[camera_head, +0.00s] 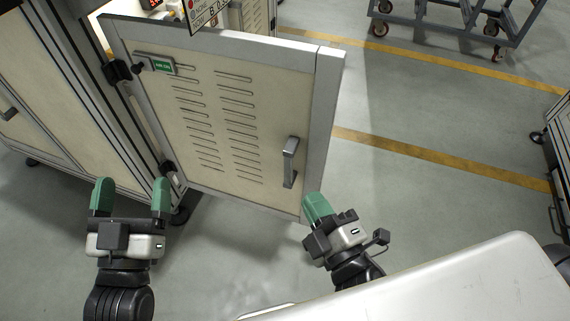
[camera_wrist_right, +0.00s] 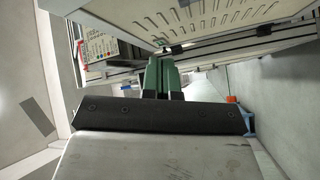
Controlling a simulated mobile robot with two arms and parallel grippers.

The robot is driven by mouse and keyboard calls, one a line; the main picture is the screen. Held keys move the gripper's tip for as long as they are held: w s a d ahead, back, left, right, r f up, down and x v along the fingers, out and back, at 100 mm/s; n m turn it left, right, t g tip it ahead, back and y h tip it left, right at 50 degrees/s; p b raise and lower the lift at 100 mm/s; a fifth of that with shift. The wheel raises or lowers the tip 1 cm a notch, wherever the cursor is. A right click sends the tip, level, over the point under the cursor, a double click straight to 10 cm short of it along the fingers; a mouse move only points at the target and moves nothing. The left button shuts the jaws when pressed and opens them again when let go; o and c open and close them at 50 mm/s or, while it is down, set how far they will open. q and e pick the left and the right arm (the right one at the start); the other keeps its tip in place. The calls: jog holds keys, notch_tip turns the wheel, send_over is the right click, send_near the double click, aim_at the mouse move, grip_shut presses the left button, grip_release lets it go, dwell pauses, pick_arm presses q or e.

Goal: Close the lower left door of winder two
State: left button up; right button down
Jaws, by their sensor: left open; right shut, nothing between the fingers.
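The cabinet door (camera_head: 215,115) stands open, swung out from the cabinet on its left-hand hinges (camera_head: 118,71). It has a beige panel with vent slots, a grey frame and a green label (camera_head: 155,64). Its grey handle (camera_head: 290,162) is near the free edge. My right gripper (camera_head: 315,205) is shut and empty at the lower free corner of the door; whether it touches cannot be told. In the right wrist view its green fingers (camera_wrist_right: 160,76) are together below a slotted panel (camera_wrist_right: 205,18). My left gripper (camera_head: 130,190) is open and empty, left of the door's lower hinge.
Cabinet panels (camera_head: 75,150) stand at the left. A wheeled cart (camera_head: 460,22) is at the upper right, and dark equipment (camera_head: 558,150) is at the right edge. Yellow lines (camera_head: 430,158) cross the open grey floor. A pale surface (camera_head: 450,285) fills the lower right.

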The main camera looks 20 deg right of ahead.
notch_tip(320, 180, down, 2)
jog(key=s+f+n, duration=0.1)
jog(key=s+n, duration=0.1)
jog(key=n, duration=0.2)
pick_arm(q)
notch_tip(320, 180, down, 10)
jog(key=s+a+g+y+p, duration=0.2)
jog(key=a+g+y+p, duration=0.15)
jog(key=g, duration=0.65)
pick_arm(e)
jog(key=n+g+p, duration=0.1)
jog(key=p, duration=0.2)
send_near(289, 156)
jog(key=w+a, duration=0.3)
jog(key=a, duration=0.1)
pick_arm(q)
jog(key=s+a+f+g+y, duration=0.1)
jog(key=s+f+g, duration=0.1)
jog(key=s+g, duration=0.2)
jog(key=s+a+f+g+y, duration=0.1)
jog(key=s+f+g, duration=0.1)
jog(key=s, duration=0.4)
jog(key=shift+s+a+f+n+g+p, duration=0.15)
jog(key=shift+s+a+n+g+p, duration=0.2)
jog(key=shift+g, duration=0.55)
pick_arm(e)
jog(key=shift+w+d, duration=0.6)
jog(key=shift+w, duration=0.3)
jog(key=shift+w+d, duration=0.55)
jog(key=shift+w, duration=0.35)
